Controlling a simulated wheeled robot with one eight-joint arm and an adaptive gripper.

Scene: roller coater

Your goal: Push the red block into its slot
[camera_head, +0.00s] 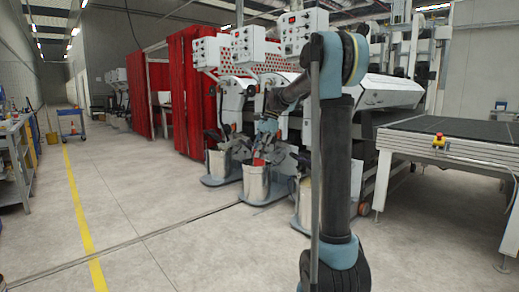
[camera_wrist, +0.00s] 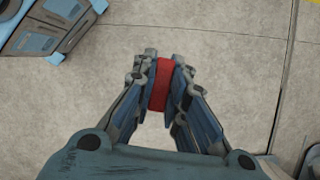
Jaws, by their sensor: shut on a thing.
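The red block (camera_wrist: 160,85) is pinched between the two fingertips of my gripper (camera_wrist: 162,92) in the wrist view. Concrete floor shows beyond it. In the head view my gripper (camera_head: 262,150) is small, at the end of my arm in front of the machine row. A small red patch (camera_head: 258,162) just below it looks like the block, over or in front of a metal bucket (camera_head: 256,184); I cannot tell which. I cannot make out the block's slot in either view.
A blue-grey cabinet-like object (camera_wrist: 45,35) stands at the wrist view's upper left. White machines (camera_head: 247,45) and red curtains (camera_head: 190,85) line the back in the head view. A dark-topped table (camera_head: 460,128) stands right. Open floor lies left, along a yellow line (camera_head: 80,215).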

